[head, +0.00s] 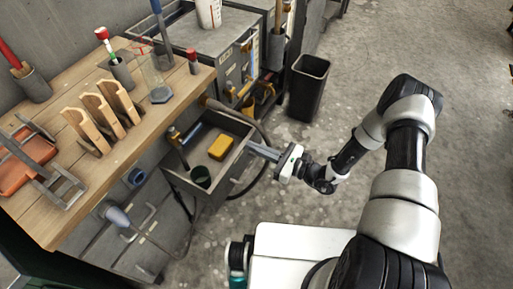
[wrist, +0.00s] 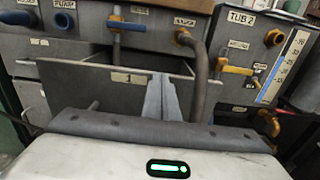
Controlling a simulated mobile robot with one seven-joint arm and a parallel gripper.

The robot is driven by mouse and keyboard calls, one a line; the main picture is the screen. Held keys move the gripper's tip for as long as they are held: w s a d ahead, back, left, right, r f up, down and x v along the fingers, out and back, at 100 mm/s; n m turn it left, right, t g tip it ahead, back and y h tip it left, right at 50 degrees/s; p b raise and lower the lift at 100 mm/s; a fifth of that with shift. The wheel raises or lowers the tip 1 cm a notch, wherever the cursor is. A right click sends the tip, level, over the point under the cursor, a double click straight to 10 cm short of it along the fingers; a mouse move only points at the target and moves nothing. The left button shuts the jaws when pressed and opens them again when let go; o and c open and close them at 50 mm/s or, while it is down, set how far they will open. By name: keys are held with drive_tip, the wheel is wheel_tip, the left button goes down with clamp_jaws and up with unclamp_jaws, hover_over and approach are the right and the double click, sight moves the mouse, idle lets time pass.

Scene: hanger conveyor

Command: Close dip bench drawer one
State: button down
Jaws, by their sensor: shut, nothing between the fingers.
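The dip bench drawer (head: 229,172) stands pulled open below the wooden bench top in the head view. In the wrist view its grey front (wrist: 95,92) carries a plate marked 1. In the wrist view the fingertips (wrist: 161,82) overlap the front, right of the plate. I cannot tell whether they touch it.
The wooden bench top (head: 150,110) holds wooden racks, cups and an orange tray. A grey hose (wrist: 200,75) hangs beside the drawer. A dark bin (head: 308,85) stands on the floor beyond. The concrete floor to the right is mostly clear.

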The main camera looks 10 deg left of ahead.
drive_tip(key=b+x, duration=0.4)
drive_tip(key=x, duration=1.5)
drive_tip(key=shift+w+a+r, duration=0.15)
drive_tip(key=shift+w+a, duration=0.05)
drive_tip(key=shift+a, duration=0.15)
drive_tip(key=shift+a+r, duration=0.1)
